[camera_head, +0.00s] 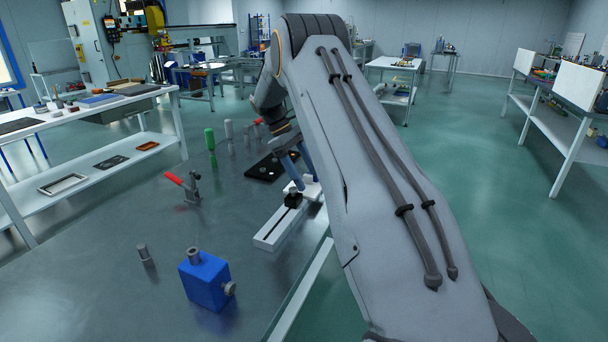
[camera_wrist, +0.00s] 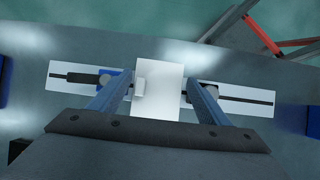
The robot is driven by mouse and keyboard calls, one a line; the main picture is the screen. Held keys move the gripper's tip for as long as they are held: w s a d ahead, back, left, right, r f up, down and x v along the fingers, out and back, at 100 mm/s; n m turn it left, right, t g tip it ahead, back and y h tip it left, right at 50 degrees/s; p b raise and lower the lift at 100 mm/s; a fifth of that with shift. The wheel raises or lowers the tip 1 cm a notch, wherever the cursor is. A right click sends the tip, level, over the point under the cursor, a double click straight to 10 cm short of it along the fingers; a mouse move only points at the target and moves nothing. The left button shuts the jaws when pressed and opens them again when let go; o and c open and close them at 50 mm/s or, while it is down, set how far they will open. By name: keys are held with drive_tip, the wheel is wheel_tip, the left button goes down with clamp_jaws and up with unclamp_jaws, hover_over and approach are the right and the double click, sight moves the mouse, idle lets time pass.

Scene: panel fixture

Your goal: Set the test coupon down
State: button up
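A white square plate (camera_wrist: 163,88), which looks like the test coupon, is in the middle of the wrist view, over a pale slotted rail (camera_wrist: 62,75). My gripper (camera_wrist: 160,80) has a finger on each side of it, spread about as wide as the plate. Each fingertip is close to a plate edge; I cannot tell whether they touch it. A small pale block (camera_wrist: 139,90) shows at the plate's left edge. In the head view, the slotted rail (camera_head: 270,236) lies on the bench, with a white piece (camera_head: 312,190) near my fingers. My arm hides part of this area.
A blue block (camera_head: 206,280) with a knob and a small grey post (camera_head: 145,254) stand on the bench's near part. A red-handled clamp (camera_head: 187,186), a green-handled one (camera_head: 211,146) and a black plate (camera_head: 272,167) are farther back. Open bench surface lies left of the rail.

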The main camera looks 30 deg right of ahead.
drive_tip(key=shift+s+f, duration=0.1)
drive_tip(key=shift+s, duration=0.05)
drive_tip(key=b+v, duration=0.2)
drive_tip(key=v, duration=1)
drive_tip(key=shift+r, duration=0.3)
drive_tip(key=s+a+f+m+t+y, duration=0.1)
drive_tip(key=s+a+f, duration=0.3)
drive_tip(key=s, duration=0.8)
drive_tip(key=s+a+f+m+t+y, duration=0.1)
drive_tip(key=s+a+f+m, duration=0.3)
drive_tip(key=s, duration=0.8)
drive_tip(key=s+a+f+m+t+y, duration=0.1)
drive_tip(key=s+a+f+m+t, duration=0.1)
drive_tip(key=s+a, duration=0.6)
drive_tip(key=s+f+m, duration=0.1)
drive_tip(key=s+f, duration=0.1)
drive_tip(key=s, duration=0.3)
drive_tip(key=shift+f+t+y, duration=0.25)
drive_tip(key=shift+t+y, duration=0.05)
drive_tip(key=shift+y, duration=0.1)
drive_tip(key=shift+a, duration=0.15)
drive_tip(key=shift+a+r, duration=0.2)
drive_tip(key=shift+a, duration=0.05)
